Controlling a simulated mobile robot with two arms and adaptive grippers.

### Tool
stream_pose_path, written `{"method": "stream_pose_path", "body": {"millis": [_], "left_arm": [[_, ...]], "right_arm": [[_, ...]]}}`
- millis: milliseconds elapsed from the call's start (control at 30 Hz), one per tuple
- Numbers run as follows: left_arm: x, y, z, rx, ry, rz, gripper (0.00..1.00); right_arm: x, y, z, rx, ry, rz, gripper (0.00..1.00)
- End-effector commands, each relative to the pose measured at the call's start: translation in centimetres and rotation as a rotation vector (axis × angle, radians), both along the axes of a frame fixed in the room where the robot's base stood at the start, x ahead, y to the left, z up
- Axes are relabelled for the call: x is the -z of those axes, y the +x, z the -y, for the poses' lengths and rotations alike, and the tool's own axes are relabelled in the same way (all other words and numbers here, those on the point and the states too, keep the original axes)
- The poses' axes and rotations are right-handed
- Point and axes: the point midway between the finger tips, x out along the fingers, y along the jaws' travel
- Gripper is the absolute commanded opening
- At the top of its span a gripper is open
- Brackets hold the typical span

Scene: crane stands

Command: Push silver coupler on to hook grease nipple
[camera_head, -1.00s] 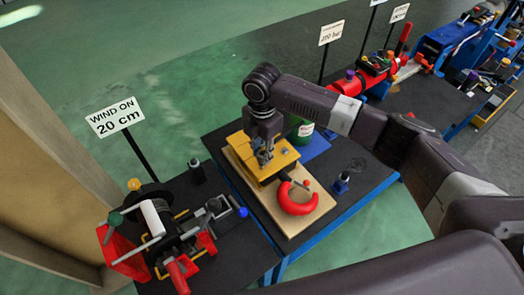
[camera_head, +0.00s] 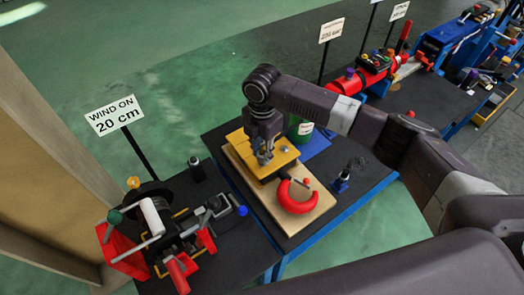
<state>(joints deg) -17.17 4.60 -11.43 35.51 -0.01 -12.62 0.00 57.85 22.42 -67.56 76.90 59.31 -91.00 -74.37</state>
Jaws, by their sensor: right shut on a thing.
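A red hook (camera_head: 297,207) lies on a wooden board (camera_head: 254,203) on the middle stand, below a yellow block (camera_head: 283,158). My right gripper (camera_head: 264,158) points down over the yellow block, with its arm coming in from the right. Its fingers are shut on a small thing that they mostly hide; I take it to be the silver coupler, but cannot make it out. The grease nipple is too small or hidden to see. Whether coupler and nipple touch cannot be told. My left gripper is not in view.
A winch with red parts (camera_head: 122,255) stands on the left stand by a "WIND ON 20 cm" sign (camera_head: 115,115). A green bottle (camera_head: 301,130) stands behind my right gripper. A small blue item (camera_head: 341,182) sits right of the board. A red cylinder (camera_head: 346,82) lies farther back.

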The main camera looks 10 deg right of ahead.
Motion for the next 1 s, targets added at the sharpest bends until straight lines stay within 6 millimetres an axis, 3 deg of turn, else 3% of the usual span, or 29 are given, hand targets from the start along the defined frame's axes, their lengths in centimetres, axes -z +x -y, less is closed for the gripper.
{"method": "stream_pose_path", "body": {"millis": [500, 533, 667, 1000], "left_arm": [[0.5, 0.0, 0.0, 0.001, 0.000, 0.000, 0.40], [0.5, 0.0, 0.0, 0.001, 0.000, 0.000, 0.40], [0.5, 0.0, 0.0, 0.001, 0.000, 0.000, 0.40], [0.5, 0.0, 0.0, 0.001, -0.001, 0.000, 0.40]], "right_arm": [[1.2, 0.0, 0.0, 0.001, 0.000, -0.001, 0.00], [1.1, 0.0, 0.0, 0.001, 0.001, -0.001, 0.27], [1.1, 0.0, 0.0, 0.000, 0.000, 0.000, 0.41], [1.1, 0.0, 0.0, 0.000, -0.001, -0.001, 0.44]]}}
